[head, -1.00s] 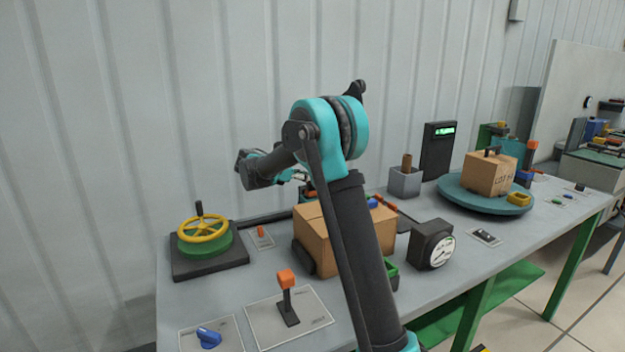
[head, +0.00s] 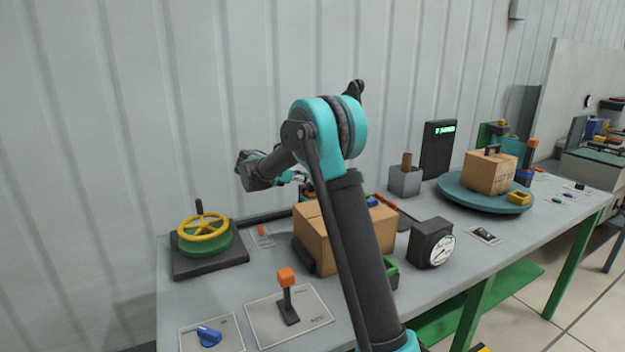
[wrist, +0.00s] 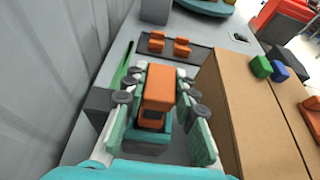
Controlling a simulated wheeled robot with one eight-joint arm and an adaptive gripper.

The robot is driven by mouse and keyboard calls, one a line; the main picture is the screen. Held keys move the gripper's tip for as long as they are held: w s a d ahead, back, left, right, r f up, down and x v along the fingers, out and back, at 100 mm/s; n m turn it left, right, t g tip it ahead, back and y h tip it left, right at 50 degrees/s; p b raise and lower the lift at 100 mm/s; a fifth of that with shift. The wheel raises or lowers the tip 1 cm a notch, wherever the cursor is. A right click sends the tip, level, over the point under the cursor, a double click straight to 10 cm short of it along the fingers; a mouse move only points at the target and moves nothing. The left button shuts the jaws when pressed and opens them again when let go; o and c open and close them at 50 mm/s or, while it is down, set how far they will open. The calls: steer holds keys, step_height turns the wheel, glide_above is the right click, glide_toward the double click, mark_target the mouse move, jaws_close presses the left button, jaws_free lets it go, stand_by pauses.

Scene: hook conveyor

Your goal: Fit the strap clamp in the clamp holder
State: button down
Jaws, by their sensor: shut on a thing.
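My gripper (wrist: 158,105) fills the lower middle of the wrist view. Its two pale-green fingers are shut on an orange block-shaped piece with a dark lower part, which I take to be the strap clamp (wrist: 159,87). Its lower end is hidden. A dark flat tray with orange pieces (wrist: 181,47) lies ahead of the gripper in the wrist view. I cannot tell whether this is the clamp holder.
A cardboard carton (wrist: 250,120) stands close to the right of my gripper, with small green and blue blocks on top. The wall is close on the left. A yellow handwheel (head: 203,234), an orange-knobbed lever (head: 287,282) and a turntable (head: 455,193) with a box share the bench.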

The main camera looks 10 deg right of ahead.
steer(key=shift+f, duration=0.7)
steer(key=c, duration=1.1)
jaws_free()
steer(key=shift+c, duration=0.2)
